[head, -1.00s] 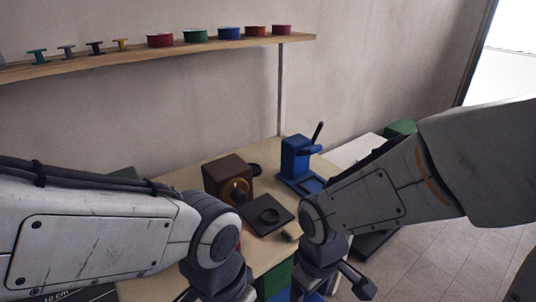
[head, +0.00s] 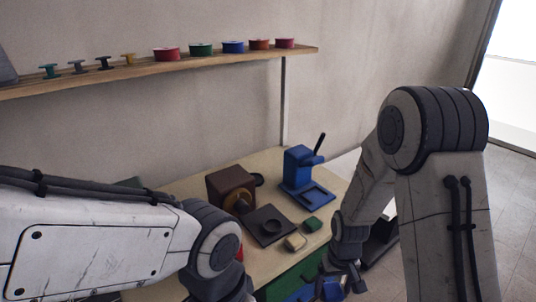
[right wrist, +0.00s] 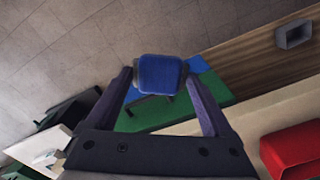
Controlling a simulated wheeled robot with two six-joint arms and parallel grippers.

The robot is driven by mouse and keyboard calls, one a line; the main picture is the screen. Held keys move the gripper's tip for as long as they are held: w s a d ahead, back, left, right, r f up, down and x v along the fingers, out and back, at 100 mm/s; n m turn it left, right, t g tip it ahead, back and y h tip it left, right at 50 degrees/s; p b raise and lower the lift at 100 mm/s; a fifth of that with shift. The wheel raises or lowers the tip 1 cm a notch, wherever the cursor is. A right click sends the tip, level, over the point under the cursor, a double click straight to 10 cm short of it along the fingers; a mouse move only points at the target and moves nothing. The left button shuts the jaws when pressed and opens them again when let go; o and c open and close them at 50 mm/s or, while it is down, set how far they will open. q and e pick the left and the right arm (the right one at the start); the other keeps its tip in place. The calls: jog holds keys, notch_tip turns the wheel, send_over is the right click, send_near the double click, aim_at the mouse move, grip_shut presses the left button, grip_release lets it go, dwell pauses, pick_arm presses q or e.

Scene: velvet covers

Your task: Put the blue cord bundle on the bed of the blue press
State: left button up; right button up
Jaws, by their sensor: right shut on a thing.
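The blue press (head: 298,168) stands on the table's far right part, its dark lever raised. Its flat blue bed (head: 316,196) faces me and looks empty. My right gripper (head: 342,287) is low in front of the table, to the right of and nearer than the press. It is shut on the blue cord bundle (head: 331,290). In the right wrist view the blue cord bundle (right wrist: 160,73) sits between the two fingertips (right wrist: 160,80). My left arm's wrist is at the bottom of the head view; its fingers are cut off.
A brown device (head: 230,187) with a dark plate (head: 268,225) stands left of the press. A beige bundle (head: 295,242) and a green bundle (head: 312,224) lie near the table's front edge. A wall shelf (head: 150,71) holds several spools and tins. Bare floor lies to the right.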

aim_at(339, 286)
jog(key=shift+w+d+f+m, duration=0.25)
jog(key=shift+d+f, duration=0.25)
jog(key=shift+f, duration=0.1)
jog(key=shift+w+d+f+m, duration=0.2)
jog(key=shift+d+f+m, duration=0.05)
jog(key=shift+d+f, duration=0.25)
jog(key=shift+f, duration=0.1)
